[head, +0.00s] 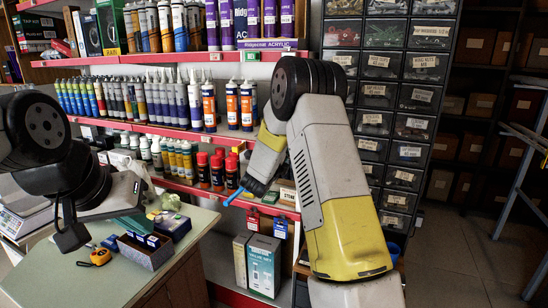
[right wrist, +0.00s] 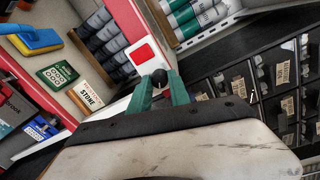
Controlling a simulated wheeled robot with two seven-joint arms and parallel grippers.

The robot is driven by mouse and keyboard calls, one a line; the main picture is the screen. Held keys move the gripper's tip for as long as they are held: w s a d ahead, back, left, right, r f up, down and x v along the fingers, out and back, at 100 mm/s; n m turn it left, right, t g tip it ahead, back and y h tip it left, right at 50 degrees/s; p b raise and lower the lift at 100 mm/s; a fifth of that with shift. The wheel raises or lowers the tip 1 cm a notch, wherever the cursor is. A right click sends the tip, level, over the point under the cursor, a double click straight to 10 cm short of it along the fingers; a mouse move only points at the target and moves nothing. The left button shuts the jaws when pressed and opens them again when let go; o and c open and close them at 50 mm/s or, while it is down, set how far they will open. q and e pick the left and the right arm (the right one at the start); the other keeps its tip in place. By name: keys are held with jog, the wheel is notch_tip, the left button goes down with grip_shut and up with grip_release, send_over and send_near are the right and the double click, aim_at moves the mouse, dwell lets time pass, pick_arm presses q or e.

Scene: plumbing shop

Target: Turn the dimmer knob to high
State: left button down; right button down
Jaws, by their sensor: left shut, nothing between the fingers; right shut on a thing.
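In the right wrist view, a small round black knob (right wrist: 159,77) sits between the green fingertips of my right gripper (right wrist: 160,92), which is shut on it. A white plate with a red square (right wrist: 143,55) is just beyond the knob. Any mark on the knob is too small to read. In the head view my right forearm reaches to the shelf and hides the knob and the right fingers. My left gripper (head: 72,236) points down over the counter, shut and empty.
Shelves of tubes and bottles (head: 190,105) stand behind. A drawer cabinet (head: 400,110) is on the right. A blue brush-like item (head: 257,187) lies near my right arm. The counter (head: 75,285) holds an orange tape measure (head: 99,256) and a small box (head: 146,250).

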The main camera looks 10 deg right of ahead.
jog(key=m, duration=0.5)
jog(key=m+t, duration=0.1)
jog(key=m, duration=0.5)
jog(key=shift+d+f+m+y, duration=0.1)
jog(key=shift+f+m+y, duration=0.1)
jog(key=shift+m+y, duration=0.1)
dwell(0.5)
jog(key=c, duration=1.5)
grip_release()
jog(key=v, duration=0.8)
